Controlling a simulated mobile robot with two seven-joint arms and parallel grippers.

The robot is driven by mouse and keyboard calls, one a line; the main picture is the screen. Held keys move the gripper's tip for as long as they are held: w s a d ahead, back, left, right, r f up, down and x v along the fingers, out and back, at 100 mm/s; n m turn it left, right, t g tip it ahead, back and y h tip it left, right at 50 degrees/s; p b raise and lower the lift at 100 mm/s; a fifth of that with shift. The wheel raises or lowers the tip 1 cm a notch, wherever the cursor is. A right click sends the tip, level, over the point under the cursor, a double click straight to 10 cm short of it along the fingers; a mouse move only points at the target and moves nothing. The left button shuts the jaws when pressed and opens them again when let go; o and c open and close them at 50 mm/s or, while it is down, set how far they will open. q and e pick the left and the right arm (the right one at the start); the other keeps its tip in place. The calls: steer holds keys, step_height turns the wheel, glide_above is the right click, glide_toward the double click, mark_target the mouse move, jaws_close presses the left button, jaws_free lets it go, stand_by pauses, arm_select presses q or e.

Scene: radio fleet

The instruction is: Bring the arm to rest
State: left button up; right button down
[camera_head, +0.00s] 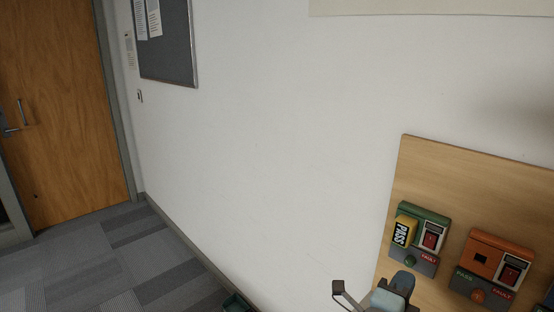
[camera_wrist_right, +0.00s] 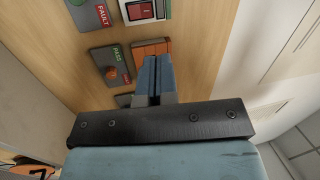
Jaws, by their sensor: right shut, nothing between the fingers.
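My right gripper (camera_head: 403,280) is at the bottom right of the head view, in front of the wooden board. In the right wrist view its two blue fingers (camera_wrist_right: 154,75) are together with nothing between them. They point towards the board with the radio units. I cannot tell the exact gap between the fingertips and the board. My left gripper is not in view.
The wooden board (camera_head: 420,165) carries a green unit (camera_head: 427,212) with a yellow PASS piece and an orange unit (camera_head: 501,245) with PASS and FAULT labels. A white wall, noticeboard (camera_head: 165,50) and wooden door (camera_head: 60,100) stand left. Carpet (camera_head: 110,265) there is clear.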

steer(key=s+a+f+n+t+y, duration=0.35)
steer(key=f+n+y, duration=0.25)
steer(key=n+y, duration=0.3)
steer(key=s+a+f+n+t+y, duration=0.3)
steer(key=a+f+n+y, duration=0.2)
steer(key=n+y, duration=0.5)
steer(key=s+f+n+g+h, duration=0.1)
steer(key=s+f+n+g, duration=0.5)
steer(key=f, duration=0.4)
steer(key=s+f+n+g, duration=0.35)
steer(key=s+f, duration=0.35)
steer(key=f, duration=0.3)
step_height(320, 180, up, 12)
steer(key=d+p, duration=0.1)
steer(key=p, duration=1.1)
steer(key=shift+s+d+f+p, duration=0.15)
steer(key=shift+d+p, duration=0.05)
steer(key=shift+p, duration=0.1)
